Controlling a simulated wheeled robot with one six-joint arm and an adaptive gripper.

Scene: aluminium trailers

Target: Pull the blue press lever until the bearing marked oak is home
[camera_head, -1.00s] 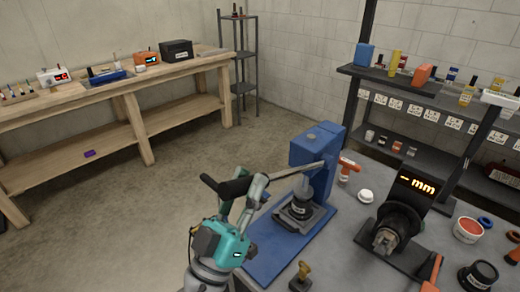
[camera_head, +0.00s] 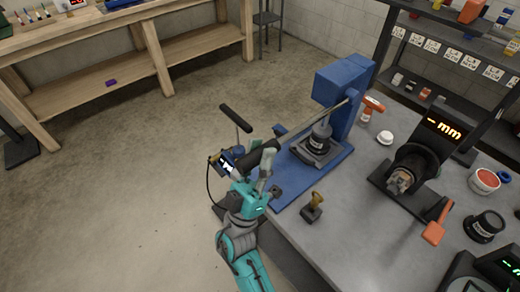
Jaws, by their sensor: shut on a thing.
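The blue press (camera_head: 342,88) stands on its blue base plate (camera_head: 302,181) at the left edge of the grey bench. Its lever (camera_head: 305,125) is a thin metal rod that slopes down to the left and ends in a black grip (camera_head: 258,157). My gripper (camera_head: 265,169) is shut on this black grip. A dark cylinder with a pale label (camera_head: 321,138) sits in the press under the head. Its label is too small to read, so I cannot tell whether it is marked oak or how deep it is seated.
A wooden workbench (camera_head: 165,75) stands back left. The floor left of my arm is clear.

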